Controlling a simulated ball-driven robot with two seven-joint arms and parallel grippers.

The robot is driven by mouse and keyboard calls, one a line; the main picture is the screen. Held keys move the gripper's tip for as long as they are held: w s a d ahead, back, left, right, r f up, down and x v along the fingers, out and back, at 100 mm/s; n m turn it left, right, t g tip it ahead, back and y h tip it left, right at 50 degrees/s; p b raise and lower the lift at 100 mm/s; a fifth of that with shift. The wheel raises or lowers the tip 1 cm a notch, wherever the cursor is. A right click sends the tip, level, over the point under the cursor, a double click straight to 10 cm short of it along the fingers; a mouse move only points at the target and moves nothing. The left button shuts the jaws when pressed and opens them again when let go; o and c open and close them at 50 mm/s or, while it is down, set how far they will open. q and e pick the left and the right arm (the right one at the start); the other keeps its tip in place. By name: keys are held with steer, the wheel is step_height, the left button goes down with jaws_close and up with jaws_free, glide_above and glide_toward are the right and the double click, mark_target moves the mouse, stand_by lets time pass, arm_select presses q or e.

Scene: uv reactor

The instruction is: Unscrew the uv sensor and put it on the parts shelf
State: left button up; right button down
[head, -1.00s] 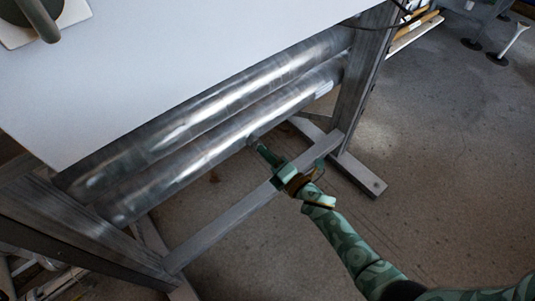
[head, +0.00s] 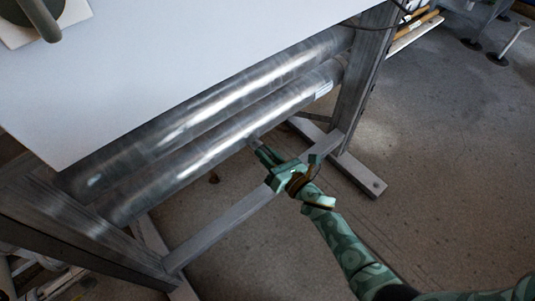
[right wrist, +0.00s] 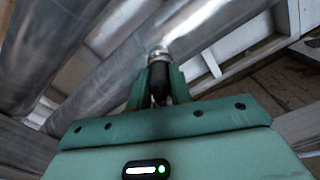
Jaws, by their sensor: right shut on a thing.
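The UV sensor (right wrist: 159,82) is a dark cylindrical body at a silver fitting (right wrist: 158,53) on the side of the lower steel tube (right wrist: 215,28) in the right wrist view. My right gripper (head: 260,149) is shut on the sensor, against the lower tube (head: 230,138) in the head view. In the right wrist view the right gripper (right wrist: 159,90) has one finger on each side of the dark body. The sensor still meets the fitting; I cannot tell how far it is threaded in. My left gripper and the parts shelf cannot be made out.
A second steel tube (head: 210,108) runs parallel above. A white panel (head: 150,70) covers the upper left. Metal frame legs (head: 360,80) and a low crossbar (head: 215,232) stand close to my right arm. The floor (head: 450,170) at the right is open.

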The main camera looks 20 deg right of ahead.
steer(key=shift+a+f, duration=0.1)
steer(key=n, duration=0.5)
steer(key=shift+s, duration=0.1)
steer(key=v, duration=1)
steer(key=shift+p, duration=0.3)
stand_by(0.6)
stand_by(0.4)
